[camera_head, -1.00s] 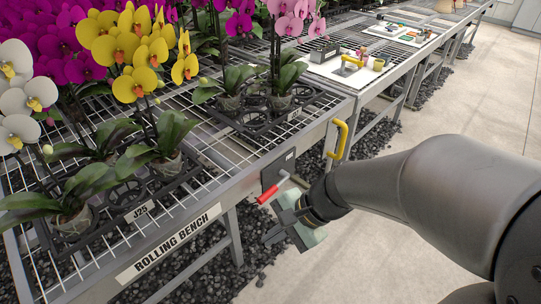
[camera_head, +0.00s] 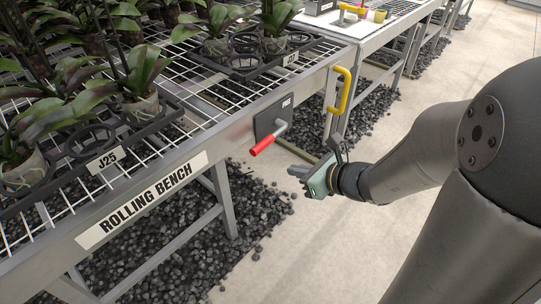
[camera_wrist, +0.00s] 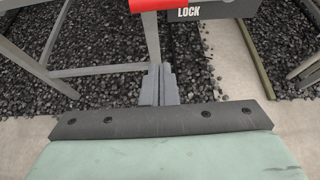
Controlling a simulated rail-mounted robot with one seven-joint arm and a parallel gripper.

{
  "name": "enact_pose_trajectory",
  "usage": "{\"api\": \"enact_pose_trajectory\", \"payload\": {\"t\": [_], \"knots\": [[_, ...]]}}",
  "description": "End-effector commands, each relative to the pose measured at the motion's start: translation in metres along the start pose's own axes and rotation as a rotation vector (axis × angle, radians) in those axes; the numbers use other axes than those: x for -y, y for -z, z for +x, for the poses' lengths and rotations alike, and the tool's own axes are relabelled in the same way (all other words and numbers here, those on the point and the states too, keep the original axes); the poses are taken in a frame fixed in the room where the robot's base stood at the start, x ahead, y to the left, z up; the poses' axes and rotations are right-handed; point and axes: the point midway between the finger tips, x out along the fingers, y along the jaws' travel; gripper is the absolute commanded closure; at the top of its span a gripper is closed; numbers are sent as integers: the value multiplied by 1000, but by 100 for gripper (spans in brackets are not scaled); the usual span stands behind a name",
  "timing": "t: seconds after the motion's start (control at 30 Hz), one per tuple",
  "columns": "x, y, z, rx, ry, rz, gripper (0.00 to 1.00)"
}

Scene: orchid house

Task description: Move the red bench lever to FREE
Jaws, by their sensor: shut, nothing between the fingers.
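The handle (camera_wrist: 172,4) is cut off at the top edge there. I cannot tell exactly which mark the lever is at. My gripper (camera_head: 294,172) is below and right of the handle, apart from it in the picture. Its fingers are together and empty in the wrist view (camera_wrist: 158,85).
The rolling bench (camera_head: 150,200) holds potted plants in dark trays on wire mesh. A yellow handle (camera_head: 339,90) stands out from the bench end, above and right of the lever. Bench legs and dark gravel (camera_head: 180,250) lie below. The pale floor on the right is open.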

Motion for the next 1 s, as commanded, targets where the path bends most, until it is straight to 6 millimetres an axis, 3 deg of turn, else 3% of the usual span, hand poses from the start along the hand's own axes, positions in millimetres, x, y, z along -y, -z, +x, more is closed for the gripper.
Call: {"api": "enact_pose_trajectory", "payload": {"t": [0.17,0.37,0.43,0.73,0.8,1.0], "knots": [[0,-2,4,0,-4,1,100],[-1,-4,22,-4,-7,4,100],[-2,4,41,-2,-6,-3,100],[-1,4,105,-1,-4,-3,100],[0,-16,95,4,2,-7,100],[-1,-34,88,1,-1,-4,100]]}}
